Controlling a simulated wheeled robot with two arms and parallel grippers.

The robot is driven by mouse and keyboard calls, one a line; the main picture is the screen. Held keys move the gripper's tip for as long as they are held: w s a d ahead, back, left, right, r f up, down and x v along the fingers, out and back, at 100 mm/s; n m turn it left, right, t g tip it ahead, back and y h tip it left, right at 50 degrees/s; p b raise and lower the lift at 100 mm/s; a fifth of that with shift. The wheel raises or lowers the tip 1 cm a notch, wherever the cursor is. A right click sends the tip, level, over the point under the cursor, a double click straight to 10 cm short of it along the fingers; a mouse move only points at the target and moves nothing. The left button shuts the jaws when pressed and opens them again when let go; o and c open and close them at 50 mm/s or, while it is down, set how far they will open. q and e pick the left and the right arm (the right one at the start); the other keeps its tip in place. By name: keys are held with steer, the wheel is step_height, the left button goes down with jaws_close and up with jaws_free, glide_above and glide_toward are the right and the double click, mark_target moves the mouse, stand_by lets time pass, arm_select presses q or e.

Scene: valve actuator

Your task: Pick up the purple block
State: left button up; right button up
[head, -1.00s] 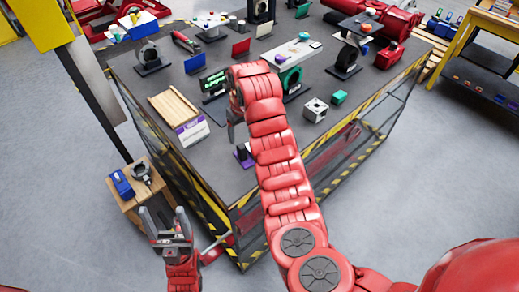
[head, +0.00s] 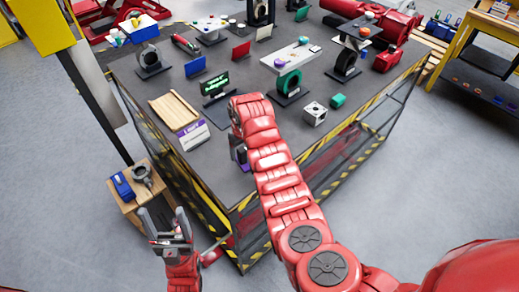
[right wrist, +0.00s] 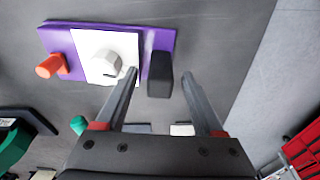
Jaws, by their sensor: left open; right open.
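A purple block (right wrist: 163,39) with an upright black piece (right wrist: 160,74) shows in the right wrist view. In the head view the purple block (head: 239,153) is near the table's near corner, partly hidden by my right arm. My right gripper (right wrist: 159,86) is open, and the black piece appears between its fingertips; I cannot tell whether they touch it. Beside it is a white plate (right wrist: 92,42) with a grey hex nut (right wrist: 106,64), over more purple. My left gripper (head: 164,212) is open and empty, off the table's near side.
The dark table (head: 240,185) has yellow-black striped edges. A wooden tray (head: 173,110) and a white-and-purple box (head: 193,134) stand left of my right arm. A silver cube (head: 314,114) and a teal piece (head: 338,100) stand to its right. An orange knob (right wrist: 50,66) shows in the wrist view.

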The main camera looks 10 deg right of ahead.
jaws_close()
stand_by(0.4)
stand_by(1.0)
